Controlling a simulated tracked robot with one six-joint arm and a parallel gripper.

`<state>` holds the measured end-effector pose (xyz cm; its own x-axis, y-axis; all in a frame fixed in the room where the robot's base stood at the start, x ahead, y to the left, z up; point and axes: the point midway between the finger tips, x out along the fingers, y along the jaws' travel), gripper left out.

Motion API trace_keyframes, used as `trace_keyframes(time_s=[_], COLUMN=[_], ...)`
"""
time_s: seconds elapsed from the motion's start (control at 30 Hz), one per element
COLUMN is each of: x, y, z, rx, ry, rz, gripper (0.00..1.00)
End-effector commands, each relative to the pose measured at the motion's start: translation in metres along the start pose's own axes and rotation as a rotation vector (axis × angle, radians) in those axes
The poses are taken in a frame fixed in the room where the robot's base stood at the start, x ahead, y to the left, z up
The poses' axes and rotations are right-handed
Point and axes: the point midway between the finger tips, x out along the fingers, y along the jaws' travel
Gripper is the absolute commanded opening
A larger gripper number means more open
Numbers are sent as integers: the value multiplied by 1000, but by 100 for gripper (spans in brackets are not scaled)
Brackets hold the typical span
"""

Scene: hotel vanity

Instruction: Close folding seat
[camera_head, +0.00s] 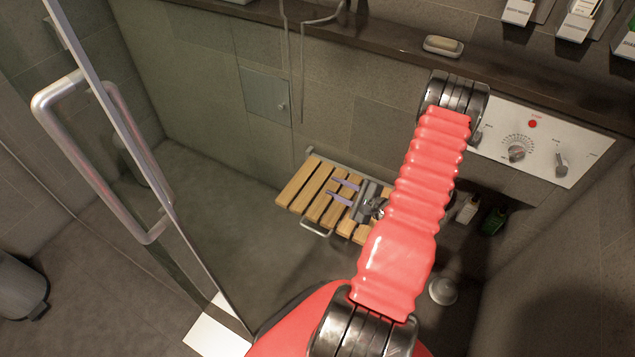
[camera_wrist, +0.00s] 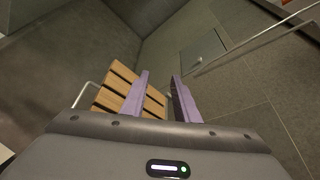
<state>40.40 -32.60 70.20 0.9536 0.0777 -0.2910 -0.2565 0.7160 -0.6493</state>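The folding seat (camera_head: 296,188) is a slatted wooden shower seat with a metal frame, mounted low on the tiled back wall. It is folded down, with its slats roughly level. My gripper (camera_head: 345,190) is over the middle of the seat in the head view, its two purple fingers apart with nothing between them. In the wrist view the seat (camera_wrist: 118,90) lies behind and to the left of the open fingers (camera_wrist: 160,90). I cannot tell whether the fingers touch the slats. My arm hides the seat's right end in the head view.
A glass door with a metal handle (camera_head: 62,100) stands at the left. A shelf with a soap dish (camera_head: 443,46) runs above the seat. A control panel (camera_head: 540,140) is on the wall at right, with bottles (camera_head: 494,220) below it. The floor left of the seat is clear.

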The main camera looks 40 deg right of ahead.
Motion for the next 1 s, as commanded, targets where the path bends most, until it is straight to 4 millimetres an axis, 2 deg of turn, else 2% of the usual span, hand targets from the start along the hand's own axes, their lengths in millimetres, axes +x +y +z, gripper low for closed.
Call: trace_keyframes(time_s=[0.5,0.67,0.93,1.0], x=[62,69,70,70], y=[0,0,0,0], z=[0,0,0,0], rx=[-2,-1,-1,-1], ry=[-1,0,0,0], rz=[1,0,0,0], gripper=[28,28,28,23])
